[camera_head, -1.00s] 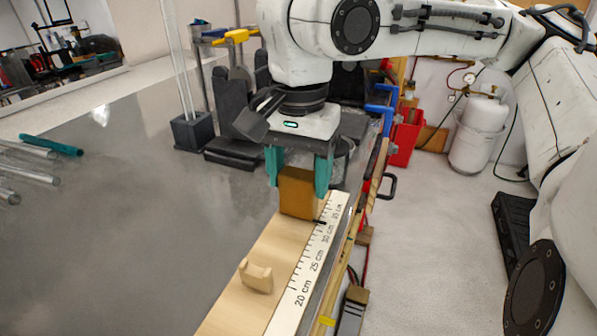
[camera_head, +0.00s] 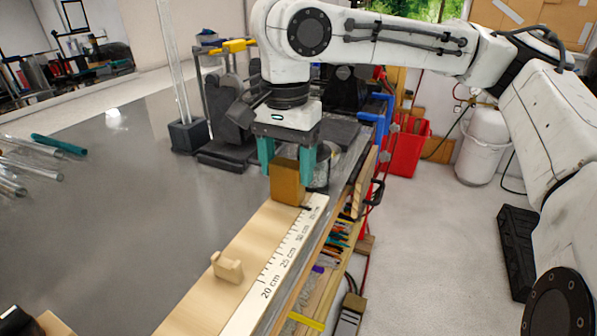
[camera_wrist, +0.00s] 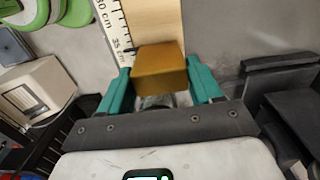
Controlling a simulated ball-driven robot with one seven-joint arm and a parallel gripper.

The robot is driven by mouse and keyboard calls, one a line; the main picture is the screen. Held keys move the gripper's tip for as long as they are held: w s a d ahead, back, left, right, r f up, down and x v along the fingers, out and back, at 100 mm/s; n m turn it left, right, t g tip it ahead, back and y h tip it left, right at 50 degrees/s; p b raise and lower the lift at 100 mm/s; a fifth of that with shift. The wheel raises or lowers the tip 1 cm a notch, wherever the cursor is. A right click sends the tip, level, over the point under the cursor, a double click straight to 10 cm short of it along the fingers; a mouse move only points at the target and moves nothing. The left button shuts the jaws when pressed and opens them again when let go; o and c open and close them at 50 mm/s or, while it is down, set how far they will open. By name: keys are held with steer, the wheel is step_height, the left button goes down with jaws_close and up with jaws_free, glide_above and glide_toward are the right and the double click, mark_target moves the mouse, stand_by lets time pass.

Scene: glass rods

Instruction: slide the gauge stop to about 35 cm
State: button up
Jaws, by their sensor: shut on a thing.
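The gauge stop is a golden-brown block (camera_head: 286,184) on the pale wooden gauge board (camera_head: 235,243), near the scale's far end. My gripper (camera_head: 288,166) is shut on it, one teal finger on each side. The wrist view shows the block (camera_wrist: 160,69) between the fingers (camera_wrist: 158,90). A white scale strip (camera_head: 277,262) runs along the board, its numbers rising from 20 cm toward the far end. The block's black pointer (camera_wrist: 127,52) lies close to the 35 cm label; the exact reading is too small to tell.
A small pale wooden piece (camera_head: 227,267) stands on the board nearer the camera. Glass rods (camera_head: 20,165) lie on the grey table at left. A dark holder (camera_head: 191,135) with upright glass rods stands further back. Black equipment stands beyond the gripper.

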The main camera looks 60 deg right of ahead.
mark_target(287, 162)
steer(key=o, duration=1.4)
step_height(287, 162, up, 11)
steer(key=shift+f+p, duration=0.1)
steer(key=shift+p, duration=0.45)
